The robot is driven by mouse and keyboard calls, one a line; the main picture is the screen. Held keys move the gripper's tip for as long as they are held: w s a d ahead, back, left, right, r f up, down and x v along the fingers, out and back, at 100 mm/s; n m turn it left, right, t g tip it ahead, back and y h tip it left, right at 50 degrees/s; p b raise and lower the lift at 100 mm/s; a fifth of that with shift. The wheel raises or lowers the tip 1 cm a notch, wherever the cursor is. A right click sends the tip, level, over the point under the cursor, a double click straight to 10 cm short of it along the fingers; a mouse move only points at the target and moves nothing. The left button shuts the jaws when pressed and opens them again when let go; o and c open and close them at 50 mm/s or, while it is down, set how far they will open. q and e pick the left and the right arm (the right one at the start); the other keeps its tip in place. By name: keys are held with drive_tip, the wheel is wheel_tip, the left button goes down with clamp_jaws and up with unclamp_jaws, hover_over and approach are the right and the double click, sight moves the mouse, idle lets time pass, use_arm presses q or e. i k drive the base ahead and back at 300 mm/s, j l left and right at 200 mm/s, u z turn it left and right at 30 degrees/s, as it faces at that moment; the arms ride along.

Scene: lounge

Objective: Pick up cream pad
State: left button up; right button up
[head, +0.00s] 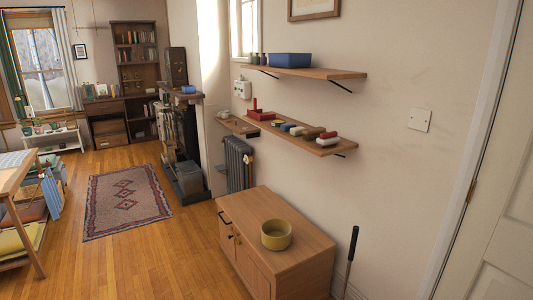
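The lower wall shelf (337,149) holds a row of small coloured blocks or pads. A pale cream-white piece (327,142) lies near its right end, just below and in front of a red piece (329,135). Another pale piece (297,131) lies further left, between a blue piece (288,127) and a brown piece (313,133). They are too small to tell which one is the cream pad. Neither of my grippers is in view.
A wooden cabinet (290,250) with a yellow bowl (276,234) on top stands below the shelf. An upper shelf (330,73) holds a blue bin (290,60). A dark-handled stick (351,255) leans right of the cabinet. Wooden floor (140,262) at the left is open.

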sight(295, 131)
drive_tip(key=i+j+z, duration=0.25)
drive_tip(key=i+j, duration=0.15)
drive_tip(key=i+j+z, duration=0.25)
drive_tip(key=j, duration=0.4)
drive_tip(key=i, duration=0.1)
